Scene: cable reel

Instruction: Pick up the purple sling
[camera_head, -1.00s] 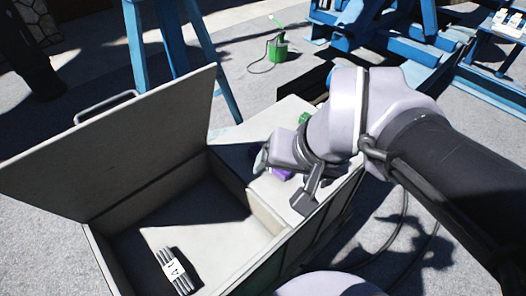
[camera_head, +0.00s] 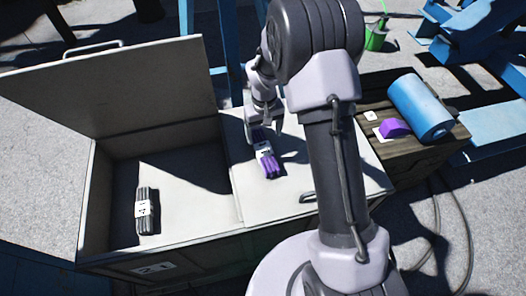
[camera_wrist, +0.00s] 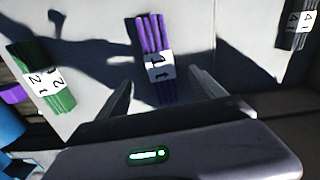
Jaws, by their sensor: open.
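The purple sling (camera_head: 268,163), a bundle of purple strands with a white label, lies on the closed, pale lid half of the box. In the wrist view the purple sling (camera_wrist: 153,35) is upright in the picture, its label marked with a 1. My gripper (camera_head: 264,127) is above the far end of the sling in the head view. In the wrist view my gripper (camera_wrist: 161,88) is open, with one finger on each side of the sling's lower end. The fingers look apart from it. I cannot tell the height gap.
A green sling (camera_wrist: 43,77) lies left of the purple one in the wrist view. A grey sling (camera_head: 147,211) lies in the open compartment, beside the raised lid (camera_head: 110,90). A wooden crate (camera_head: 400,170) at right holds a blue roll (camera_head: 420,106) and a purple block (camera_head: 394,128).

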